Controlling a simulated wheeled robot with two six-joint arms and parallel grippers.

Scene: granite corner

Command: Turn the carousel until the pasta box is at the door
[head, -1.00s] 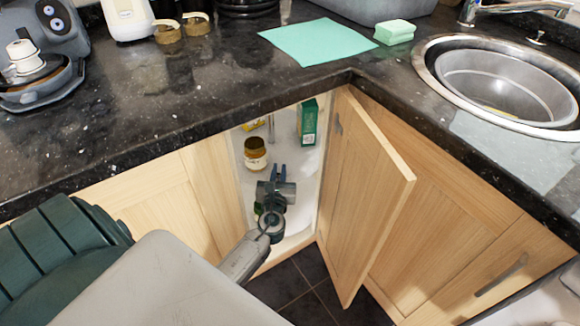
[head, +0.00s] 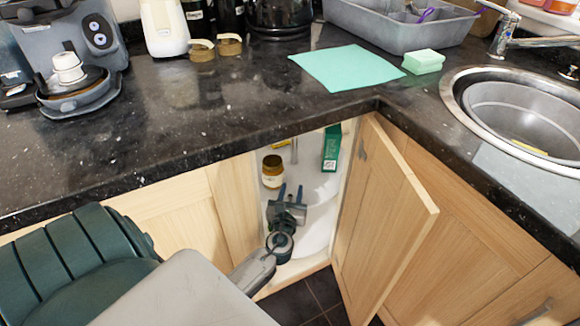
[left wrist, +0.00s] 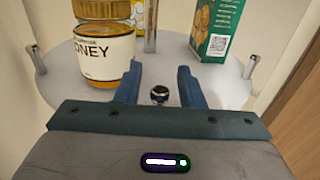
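My left gripper (head: 290,192) reaches into the open corner cupboard, at the front of the round white carousel (head: 318,222). In the left wrist view its blue fingers (left wrist: 159,82) are apart, with a small round-topped metal peg (left wrist: 160,95) between them. I cannot tell whether they touch it. A honey jar (head: 273,172) stands on the carousel's left part; it also shows in the left wrist view (left wrist: 104,45). A green box (head: 332,148) stands at the back right, with round food pictures (left wrist: 217,22); I cannot tell if it is the pasta box. My right gripper is not in view.
The hinged door (head: 390,220) stands open on the right. The dark worktop (head: 200,125) overhangs the cupboard. A metal post (left wrist: 150,25) rises from the carousel, and another peg (left wrist: 250,66) stands at its right rim. A yellow item (left wrist: 138,14) is partly hidden behind the jar.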

